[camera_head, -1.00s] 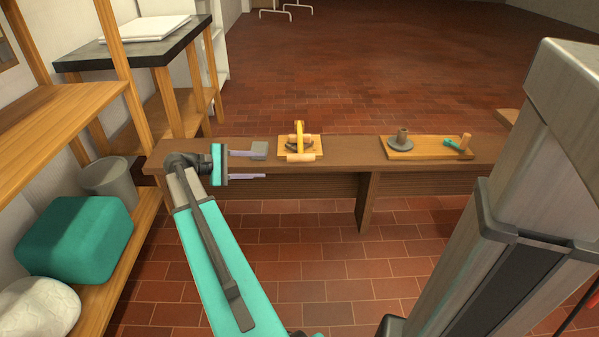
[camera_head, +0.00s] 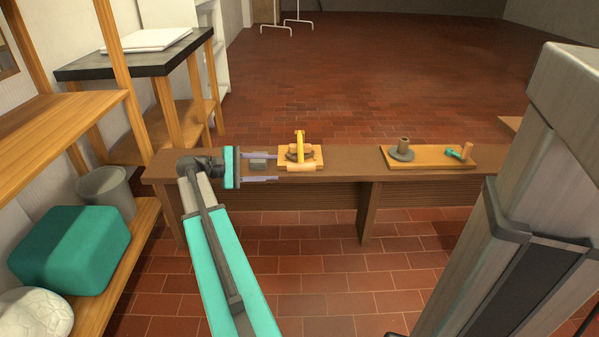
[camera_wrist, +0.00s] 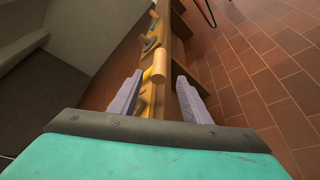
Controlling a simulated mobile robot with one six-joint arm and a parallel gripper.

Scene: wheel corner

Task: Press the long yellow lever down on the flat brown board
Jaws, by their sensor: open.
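The long yellow lever (camera_head: 299,138) stands up from a small flat board (camera_head: 284,164) on the bench, among round wooden parts. In this view the board looks light yellow-brown. A wooden cylinder (camera_head: 301,167) lies along its near edge. My gripper (camera_head: 276,167) is open and empty, just left of this board, its fingers pointing right towards it. In the wrist view, my gripper (camera_wrist: 159,77) has a wooden cylinder (camera_wrist: 156,70) showing ahead between its fingertips. I cannot tell whether anything touches. The lever's lower end is hidden among the parts.
A grey block (camera_head: 259,156) sits on the dark brown bench (camera_head: 345,170) by my fingers. Another board (camera_head: 430,156) to the right bears a grey spool (camera_head: 402,150) and a teal handle (camera_head: 453,153). The bench between the boards is clear. Shelves (camera_head: 60,110) stand at left.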

